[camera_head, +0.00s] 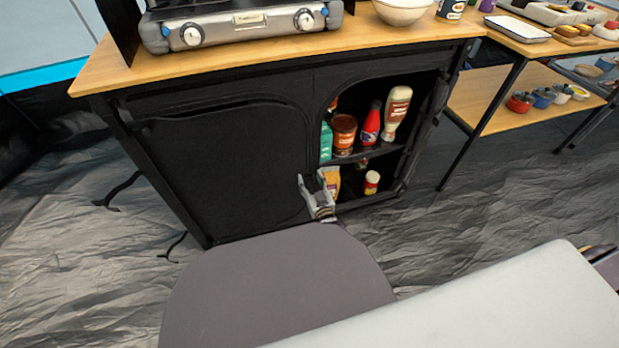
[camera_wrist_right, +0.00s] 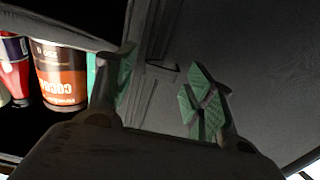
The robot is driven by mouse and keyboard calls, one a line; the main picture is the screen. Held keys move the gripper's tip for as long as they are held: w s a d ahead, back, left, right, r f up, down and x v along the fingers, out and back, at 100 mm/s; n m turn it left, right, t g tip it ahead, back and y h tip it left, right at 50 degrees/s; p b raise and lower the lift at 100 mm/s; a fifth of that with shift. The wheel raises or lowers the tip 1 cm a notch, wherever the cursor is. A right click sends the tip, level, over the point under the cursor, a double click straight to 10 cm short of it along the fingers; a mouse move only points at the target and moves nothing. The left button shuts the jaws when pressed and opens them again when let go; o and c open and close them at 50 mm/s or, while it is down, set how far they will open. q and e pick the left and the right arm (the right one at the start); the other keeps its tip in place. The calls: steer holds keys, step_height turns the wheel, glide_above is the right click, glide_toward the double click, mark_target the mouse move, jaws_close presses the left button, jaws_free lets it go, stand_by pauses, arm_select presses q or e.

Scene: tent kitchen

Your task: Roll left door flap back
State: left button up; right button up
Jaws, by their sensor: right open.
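The left door flap (camera_head: 220,160) is a black fabric panel that hangs closed over the left half of the black cabinet under the stove counter. Its right edge runs beside the open right compartment. My right gripper (camera_head: 314,182) is open at the lower part of that edge. In the right wrist view my right gripper (camera_wrist_right: 158,88) has green-padded fingers spread apart, with the dark fabric (camera_wrist_right: 255,65) and a seam behind them. I cannot tell whether the fingers touch the fabric. My left gripper is not in view.
The open right compartment holds a brown cocoa tin (camera_head: 344,134), a red bottle (camera_head: 370,124), a cream bottle (camera_head: 396,113) and a small red jar (camera_head: 371,182). A stove (camera_head: 240,22) and a white bowl (camera_head: 402,10) stand on the wooden counter (camera_head: 330,50) above. A side table (camera_head: 490,95) stands at right.

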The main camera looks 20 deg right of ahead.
steer(key=shift+w, duration=0.15)
steer(key=shift+c, duration=0.3)
jaws_close()
steer(key=shift+a, duration=0.1)
